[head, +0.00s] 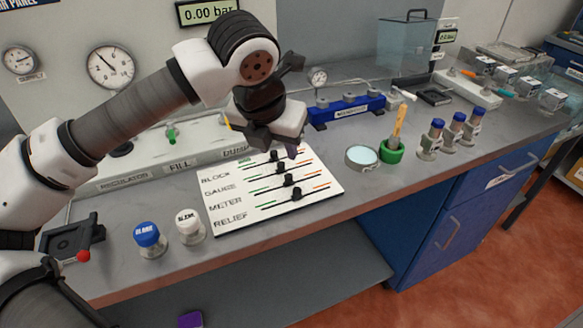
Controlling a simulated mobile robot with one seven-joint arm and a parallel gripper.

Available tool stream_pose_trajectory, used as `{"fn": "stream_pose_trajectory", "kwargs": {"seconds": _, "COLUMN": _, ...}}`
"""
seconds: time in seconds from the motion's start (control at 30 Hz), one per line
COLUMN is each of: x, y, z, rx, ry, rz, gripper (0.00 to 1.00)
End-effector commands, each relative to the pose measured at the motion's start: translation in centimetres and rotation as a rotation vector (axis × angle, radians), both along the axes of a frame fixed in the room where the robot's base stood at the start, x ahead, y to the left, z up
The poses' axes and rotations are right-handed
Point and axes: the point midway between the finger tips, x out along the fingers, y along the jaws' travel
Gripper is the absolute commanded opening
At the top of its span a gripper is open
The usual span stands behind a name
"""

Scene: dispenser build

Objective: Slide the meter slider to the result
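A white slider board (232,228) lies on the grey bench, with rows labelled BLOCK, GAUGE, METER and RELIEF. Each row has a black knob on a track with green at the left and orange at the right. The meter slider (288,180) is the third knob down and sits near the middle of its track. My gripper (279,146) hangs over the far edge of the board, above and beyond the meter slider and apart from it. Its fingertips are partly hidden, so its opening is unclear. I see no object in it.
A blue-capped jar (148,239) and a white-capped jar (189,227) stand left of the board. A round dish (362,158) and a green holder (391,152) stand to its right. A blue manifold (346,110) is behind. The display (208,12) reads 0.00 bar.

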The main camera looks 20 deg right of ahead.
Motion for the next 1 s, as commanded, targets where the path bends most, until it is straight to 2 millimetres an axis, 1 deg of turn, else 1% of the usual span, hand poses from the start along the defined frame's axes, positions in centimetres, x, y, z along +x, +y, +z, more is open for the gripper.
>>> {"fn": "stream_pose_trajectory", "kwargs": {"seconds": 0.1, "x": 0.6, "y": -0.8, "z": -2.3, "rx": -0.001, "ry": 0.004, "rz": -0.004, "gripper": 0.38}}
{"fn": "stream_pose_trajectory", "kwargs": {"seconds": 0.3, "x": 1.8, "y": -1.9, "z": -6.2, "rx": -0.003, "ry": 0.004, "rz": -0.004, "gripper": 0.38}}
{"fn": "stream_pose_trajectory", "kwargs": {"seconds": 0.5, "x": 2.6, "y": -2.6, "z": -8.8, "rx": -0.004, "ry": 0.004, "rz": -0.003, "gripper": 0.38}}
{"fn": "stream_pose_trajectory", "kwargs": {"seconds": 0.67, "x": 2.9, "y": -2.9, "z": -9.7, "rx": -0.003, "ry": 0.001, "rz": -0.003, "gripper": 0.38}}
{"fn": "stream_pose_trajectory", "kwargs": {"seconds": 0.93, "x": 2.9, "y": -2.9, "z": -9.9, "rx": -0.003, "ry": 0.0, "rz": -0.003, "gripper": 0.38}}
{"fn": "stream_pose_trajectory", "kwargs": {"seconds": 0.97, "x": 2.9, "y": -2.9, "z": -9.9, "rx": -0.003, "ry": 0.0, "rz": -0.003, "gripper": 0.36}}
{"fn": "stream_pose_trajectory", "kwargs": {"seconds": 1.0, "x": 2.9, "y": -2.9, "z": -9.9, "rx": -0.003, "ry": 0.0, "rz": -0.003, "gripper": 0.3}}
